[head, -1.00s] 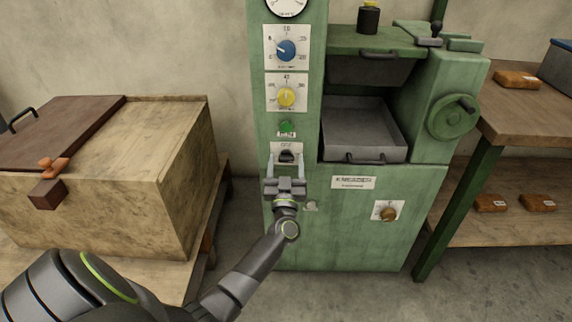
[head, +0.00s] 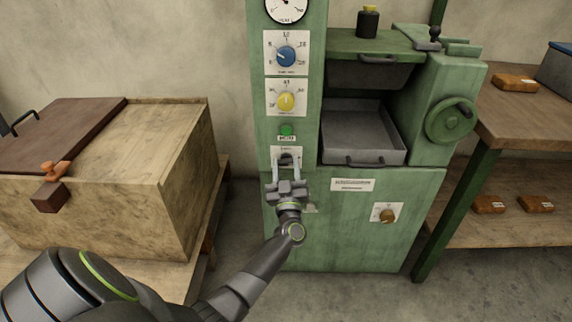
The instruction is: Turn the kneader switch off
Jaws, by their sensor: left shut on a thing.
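The green kneader (head: 376,232) stands against the wall, with a control column on its left side. The switch (head: 287,155) sits on a small white plate low on that column, under a green lamp (head: 287,130). My left gripper (head: 287,164) is at the switch, with its fingers pointing up and closed in around it. The fingers cover most of the switch, so its exact position is hard to tell. My right gripper is not in view.
Above are a yellow dial (head: 286,101), a blue dial (head: 286,56) and a gauge (head: 286,8). A grey tray (head: 362,132) sits in the kneader's opening. A wooden chest (head: 120,200) stands left, and a wooden shelf (head: 530,120) with brown packets stands right.

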